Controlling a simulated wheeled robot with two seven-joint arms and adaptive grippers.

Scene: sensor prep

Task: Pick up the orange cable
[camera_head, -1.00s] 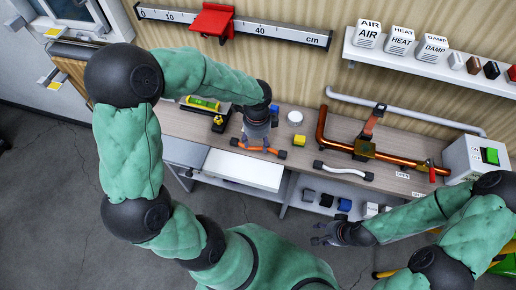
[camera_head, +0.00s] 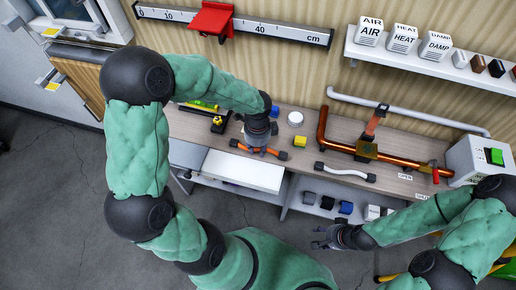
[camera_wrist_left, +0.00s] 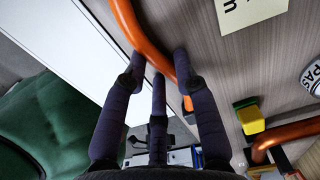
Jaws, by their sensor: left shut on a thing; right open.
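The orange cable (camera_head: 280,154) has dark ends and lies at the front edge of the workbench (camera_head: 325,145). My left gripper (camera_head: 258,148) is over its middle, pointing down, and hides part of it. In the left wrist view the cable (camera_wrist_left: 146,42) runs between the dark fingers of my left gripper (camera_wrist_left: 160,66), which are closed around it. The cable looks still at the level of the bench. My right gripper (camera_head: 318,238) is open and empty, low in front of the bench.
A white cable (camera_head: 345,173) lies to the right. A yellow block (camera_head: 300,141) and a white round thing (camera_head: 295,118) stand behind the orange cable. A white drawer (camera_head: 242,171) is below.

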